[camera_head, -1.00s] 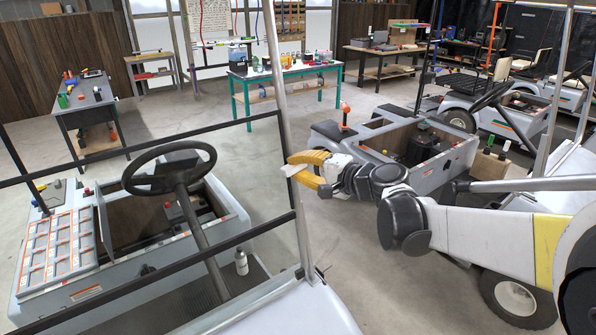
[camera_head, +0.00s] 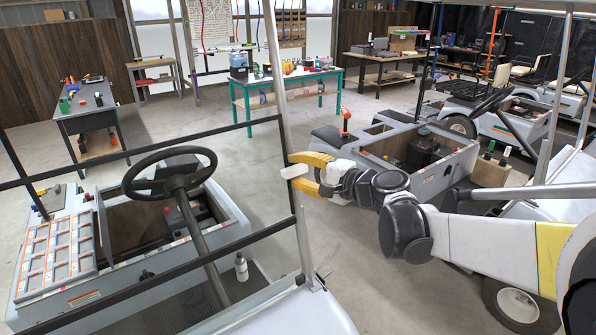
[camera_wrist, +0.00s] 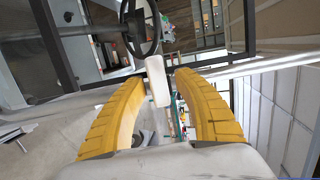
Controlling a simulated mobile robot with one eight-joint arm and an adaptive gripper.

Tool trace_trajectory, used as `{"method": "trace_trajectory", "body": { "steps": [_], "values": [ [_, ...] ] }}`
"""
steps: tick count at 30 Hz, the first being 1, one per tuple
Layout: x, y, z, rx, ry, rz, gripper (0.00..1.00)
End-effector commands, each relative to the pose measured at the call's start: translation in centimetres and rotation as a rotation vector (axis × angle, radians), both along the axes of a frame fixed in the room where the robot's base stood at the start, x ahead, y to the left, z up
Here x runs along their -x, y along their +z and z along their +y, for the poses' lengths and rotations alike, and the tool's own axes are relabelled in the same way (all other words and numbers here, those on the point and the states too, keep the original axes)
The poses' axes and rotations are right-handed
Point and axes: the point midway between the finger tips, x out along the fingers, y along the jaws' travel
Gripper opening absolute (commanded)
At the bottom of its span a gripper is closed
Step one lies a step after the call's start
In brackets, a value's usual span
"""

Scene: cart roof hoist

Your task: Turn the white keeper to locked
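The white keeper (camera_head: 294,172) is a small pale bar beside the cart's slanted roof post. In the head view it lies nearly level across the mouth of my gripper (camera_head: 296,172). The wrist view shows the keeper (camera_wrist: 158,82) between the two yellow fingers of my gripper (camera_wrist: 161,76), with a narrow gap on each side. The fingers are apart, one on either side of it, and do not visibly press on it. How the keeper is fixed to the post is hard to see, and no locked mark is readable.
The silver roof post (camera_head: 278,90) and dark crossbars (camera_head: 190,135) stand close by my gripper. The cart's steering wheel (camera_head: 169,172) is to the left. A second cart (camera_head: 420,160) is behind my arm. Open floor lies between the carts and the green-legged table (camera_head: 287,76).

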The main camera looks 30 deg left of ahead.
Motion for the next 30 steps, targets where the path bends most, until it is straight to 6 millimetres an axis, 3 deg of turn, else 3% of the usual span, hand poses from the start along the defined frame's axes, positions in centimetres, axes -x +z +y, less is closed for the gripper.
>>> {"method": "trace_trajectory", "body": {
  "steps": [11, 24, 30],
  "values": [
    [0.1, 0.0, -0.5, 0.001, -0.001, -0.001, 0.41],
    [2.5, 1.8, -8.7, 0.002, -0.003, -0.001, 0.41],
    [3.2, 2.2, -10.9, 0.001, 0.000, 0.000, 0.41]
  ]
}}
